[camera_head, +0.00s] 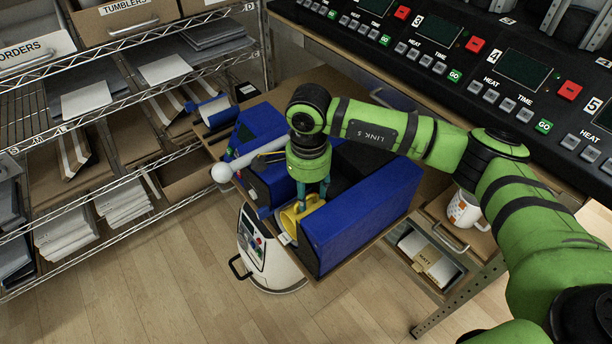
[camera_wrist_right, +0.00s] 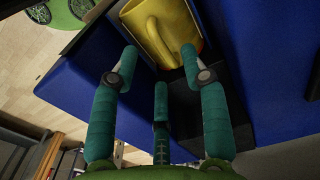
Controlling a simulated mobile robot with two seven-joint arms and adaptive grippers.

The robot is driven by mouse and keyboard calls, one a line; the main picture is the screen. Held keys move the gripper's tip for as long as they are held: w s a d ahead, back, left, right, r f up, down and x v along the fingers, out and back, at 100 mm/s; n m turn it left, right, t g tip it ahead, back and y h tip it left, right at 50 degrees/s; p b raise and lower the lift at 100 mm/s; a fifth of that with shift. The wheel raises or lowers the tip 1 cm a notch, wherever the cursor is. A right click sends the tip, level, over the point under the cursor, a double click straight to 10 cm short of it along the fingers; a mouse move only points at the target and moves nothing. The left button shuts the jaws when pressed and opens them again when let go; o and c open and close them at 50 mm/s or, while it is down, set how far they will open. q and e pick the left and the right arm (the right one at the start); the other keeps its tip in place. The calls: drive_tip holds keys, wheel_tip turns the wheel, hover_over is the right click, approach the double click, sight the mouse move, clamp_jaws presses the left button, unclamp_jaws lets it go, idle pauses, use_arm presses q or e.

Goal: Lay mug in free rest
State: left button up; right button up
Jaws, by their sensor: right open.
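The yellow mug (camera_head: 291,219) lies on its side between two blue-sided blocks, partly hidden by my right gripper. In the right wrist view the mug (camera_wrist_right: 162,28) shows its handle toward my fingers, beyond the fingertips. My right gripper (camera_head: 313,188) points down over the mug; in the wrist view the right gripper (camera_wrist_right: 160,62) has its fingers spread with nothing between them. A black surface lies under the mug, between blue walls (camera_wrist_right: 265,60). Whether this is a rest I cannot tell for certain. My left gripper is out of view.
A long blue block (camera_head: 362,215) stands right of the mug. A rod with a white ball end (camera_head: 222,172) juts out left. A white-and-orange mug (camera_head: 463,210) stands at right. A button panel (camera_head: 480,60) runs along the back, and a wire shelf (camera_head: 125,100) stands left.

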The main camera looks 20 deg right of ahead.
sight(307, 198)
wheel_tip(307, 198, down, 3)
drive_tip(key=shift+w+r, duration=0.15)
drive_tip(key=shift+r, duration=0.05)
drive_tip(key=shift+f, duration=0.6)
drive_tip(key=c, duration=0.6)
clamp_jaws()
drive_tip(key=shift+r, duration=0.1)
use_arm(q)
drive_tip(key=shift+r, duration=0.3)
use_arm(e)
drive_tip(key=shift+w, duration=0.1)
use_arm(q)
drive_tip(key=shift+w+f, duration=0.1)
use_arm(e)
drive_tip(key=shift+a+r, duration=0.1)
